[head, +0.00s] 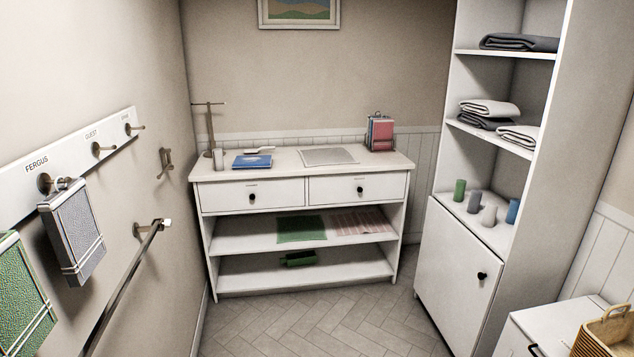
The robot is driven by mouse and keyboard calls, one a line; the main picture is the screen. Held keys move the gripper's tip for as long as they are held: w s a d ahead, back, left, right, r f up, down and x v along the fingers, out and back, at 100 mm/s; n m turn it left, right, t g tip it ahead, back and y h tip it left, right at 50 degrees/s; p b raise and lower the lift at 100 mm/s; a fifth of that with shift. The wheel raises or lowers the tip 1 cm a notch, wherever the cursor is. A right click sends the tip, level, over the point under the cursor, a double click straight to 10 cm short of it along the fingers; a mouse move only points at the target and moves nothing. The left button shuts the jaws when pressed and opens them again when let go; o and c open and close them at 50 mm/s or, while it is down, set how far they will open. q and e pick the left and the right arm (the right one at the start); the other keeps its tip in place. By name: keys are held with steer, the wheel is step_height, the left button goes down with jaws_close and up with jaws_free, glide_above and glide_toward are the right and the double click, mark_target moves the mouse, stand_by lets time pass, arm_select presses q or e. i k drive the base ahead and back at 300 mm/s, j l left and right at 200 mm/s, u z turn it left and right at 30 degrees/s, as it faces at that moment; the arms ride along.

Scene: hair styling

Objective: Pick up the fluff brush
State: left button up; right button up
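A small white item with a short handle (259,150), brush-like in shape, lies on top of the white dresser (285,163), behind a blue book-like item (252,161). A dark green item (299,259) lies on the dresser's bottom shelf; it is too small to identify. I cannot tell for sure which of these, if either, is the fluff brush. Neither of my grippers is in view.
A grey mat (328,155), a dark stand (209,130) and a rack of pink items (380,133) are on the dresser. A tall shelf unit (459,236) stands right, a wall rail (124,286) left. The tiled floor (320,322) before the dresser is clear.

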mark_target(248, 151)
steer(key=i+l+u, duration=0.1)
steer(key=i, duration=0.35)
steer(key=i+l+u, duration=0.1)
steer(key=i+l, duration=0.15)
steer(key=i, duration=0.15)
steer(key=i+l, duration=0.2)
steer(key=i, duration=0.25)
steer(key=i+l+u, duration=0.15)
steer(key=i, duration=0.25)
steer(key=i+l+u, duration=0.5)
steer(key=i+z, duration=0.15)
steer(key=z, duration=0.3)
steer(key=i+z, duration=0.2)
steer(key=z, duration=0.3)
